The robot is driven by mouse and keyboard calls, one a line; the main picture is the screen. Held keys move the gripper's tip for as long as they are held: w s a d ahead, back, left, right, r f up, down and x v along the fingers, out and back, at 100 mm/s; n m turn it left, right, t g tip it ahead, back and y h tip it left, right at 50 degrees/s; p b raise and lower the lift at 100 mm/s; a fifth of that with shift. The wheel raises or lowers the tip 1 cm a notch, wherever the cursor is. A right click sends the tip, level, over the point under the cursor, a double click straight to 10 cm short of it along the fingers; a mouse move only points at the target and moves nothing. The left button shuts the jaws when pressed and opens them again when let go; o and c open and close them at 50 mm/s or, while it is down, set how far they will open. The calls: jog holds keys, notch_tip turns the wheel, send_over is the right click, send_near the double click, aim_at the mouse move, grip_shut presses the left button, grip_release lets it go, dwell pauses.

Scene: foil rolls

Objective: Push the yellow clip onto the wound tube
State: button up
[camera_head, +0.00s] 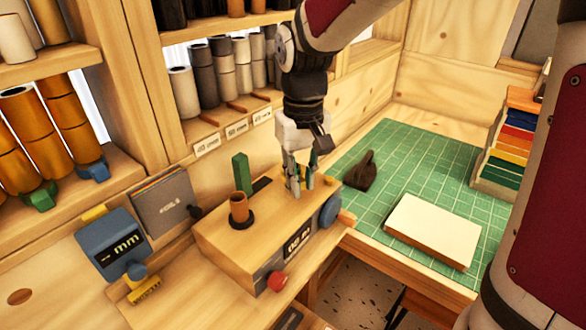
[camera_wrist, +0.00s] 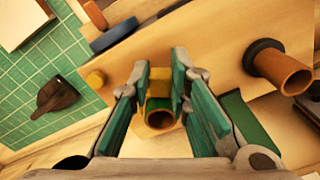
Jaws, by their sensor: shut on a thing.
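My gripper (camera_head: 300,188) points down, with its tips close to the top of the wooden box. In the wrist view its green-padded fingers (camera_wrist: 162,68) are shut on a small yellow clip (camera_wrist: 158,88). The clip also shows as a bit of yellow between the fingers in the head view (camera_head: 304,181). In the head view the fingers hide this tube.
The wooden box (camera_head: 262,229) bears another brown tube (camera_head: 239,209) in a black collar, a green upright block (camera_head: 241,174), a blue wheel (camera_head: 330,210) and a red knob (camera_head: 276,281). A dark object (camera_head: 362,172) and a pale block (camera_head: 434,231) rest on the green mat (camera_head: 400,150).

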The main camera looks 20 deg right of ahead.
jog(key=o, duration=0.8)
jog(key=shift+o, duration=0.2)
notch_tip(320, 180, up, 12)
dwell(0.6)
jog(key=s+d+f+t, duration=0.1)
jog(key=s+d+t, duration=0.1)
jog(key=s, duration=0.6)
jog(key=s+d+f+m+t, duration=0.1)
jog(key=s+d+t, duration=0.1)
jog(key=s, duration=0.6)
jog(key=shift+s+f+t, duration=0.35)
jog(key=shift+t, duration=0.35)
